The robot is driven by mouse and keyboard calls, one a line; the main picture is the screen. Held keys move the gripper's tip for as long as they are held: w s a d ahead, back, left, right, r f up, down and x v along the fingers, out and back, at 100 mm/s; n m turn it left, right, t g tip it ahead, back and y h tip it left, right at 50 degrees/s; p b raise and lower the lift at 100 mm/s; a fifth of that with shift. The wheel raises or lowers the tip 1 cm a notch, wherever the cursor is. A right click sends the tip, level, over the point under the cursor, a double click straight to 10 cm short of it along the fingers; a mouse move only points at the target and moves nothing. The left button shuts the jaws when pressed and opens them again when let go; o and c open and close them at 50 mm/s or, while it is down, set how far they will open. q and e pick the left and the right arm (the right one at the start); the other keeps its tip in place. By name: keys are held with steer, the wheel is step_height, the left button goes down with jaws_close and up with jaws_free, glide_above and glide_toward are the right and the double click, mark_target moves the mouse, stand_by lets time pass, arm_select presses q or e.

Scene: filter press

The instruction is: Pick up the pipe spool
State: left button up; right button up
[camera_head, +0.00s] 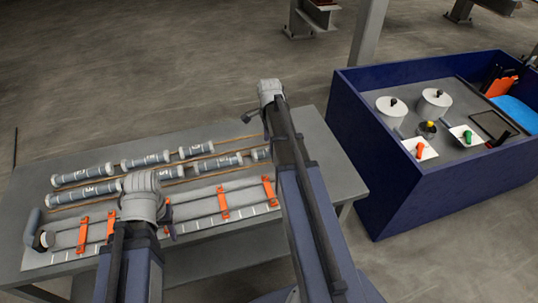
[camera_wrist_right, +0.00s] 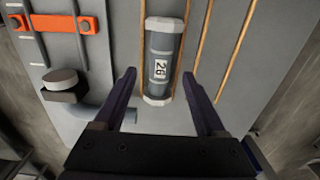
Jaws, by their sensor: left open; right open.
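Several grey pipe spools with pale end flanges lie in two rows on the table (camera_head: 318,150) in the head view. One spool, labelled 26 (camera_wrist_right: 160,58), lies between two thin wooden rails in the right wrist view. It is probably the spool (camera_head: 260,154) partly hidden by my right arm in the head view. My right gripper (camera_wrist_right: 159,78) is open and empty; its fingertips are on either side of the spool's near end, with gaps visible. My left gripper (camera_head: 169,218) is open near the front of the table, mostly hidden by its wrist.
A fixture with orange clamps (camera_head: 222,202) runs along the table's front. Its round cap (camera_wrist_right: 60,79) and pipe end are left of my right gripper in the wrist view. A blue-sided bin (camera_head: 385,180) with white containers and tools stands to the right.

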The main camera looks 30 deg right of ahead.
step_height(320, 180, down, 4)
steer(key=b, duration=0.3)
steer(key=shift+r, duration=0.1)
jaws_close()
stand_by(0.4)
